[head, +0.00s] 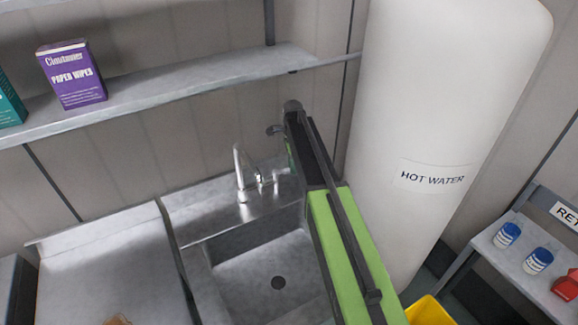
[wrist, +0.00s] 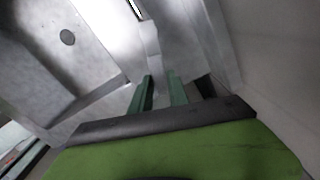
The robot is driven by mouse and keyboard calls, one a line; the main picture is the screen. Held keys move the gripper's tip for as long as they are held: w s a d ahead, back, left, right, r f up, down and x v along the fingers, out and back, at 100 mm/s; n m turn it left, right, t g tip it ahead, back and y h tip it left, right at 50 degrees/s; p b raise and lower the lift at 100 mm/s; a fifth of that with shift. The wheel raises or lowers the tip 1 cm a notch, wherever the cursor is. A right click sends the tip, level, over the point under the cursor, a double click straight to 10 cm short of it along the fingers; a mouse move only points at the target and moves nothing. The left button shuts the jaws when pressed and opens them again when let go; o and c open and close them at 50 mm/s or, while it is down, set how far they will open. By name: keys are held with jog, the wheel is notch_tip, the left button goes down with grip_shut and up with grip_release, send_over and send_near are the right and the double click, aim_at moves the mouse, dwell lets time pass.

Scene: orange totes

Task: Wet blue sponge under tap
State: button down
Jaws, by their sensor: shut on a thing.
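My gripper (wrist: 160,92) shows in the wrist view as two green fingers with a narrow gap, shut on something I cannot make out. Its fingertips point toward a pale metal shape (wrist: 150,42) by the sink; I cannot tell whether they touch it. The silver tap (head: 242,172) stands upright at the back of the sink, left of my arm. No water is visible from it. The grey sink (head: 225,270) has a dark drain (head: 278,283), also in the wrist view (wrist: 68,37). I see no blue sponge.
A tall white hot water tank (head: 450,100) stands right of my arm. A shelf (head: 200,85) with a purple wipes box (head: 73,76) is above the sink.

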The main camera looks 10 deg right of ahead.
jog(key=shift+a, duration=0.1)
jog(key=c, duration=1.3)
grip_release()
jog(key=shift+s, duration=0.1)
jog(key=shift+c, duration=0.2)
jog(key=shift+o, duration=0.4)
jog(key=shift+r, duration=0.1)
notch_tip(320, 180, up, 8)
jog(key=p, duration=0.7)
jog(key=shift+f+p, duration=0.2)
jog(key=shift+p, duration=0.2)
jog(key=shift+f, duration=0.15)
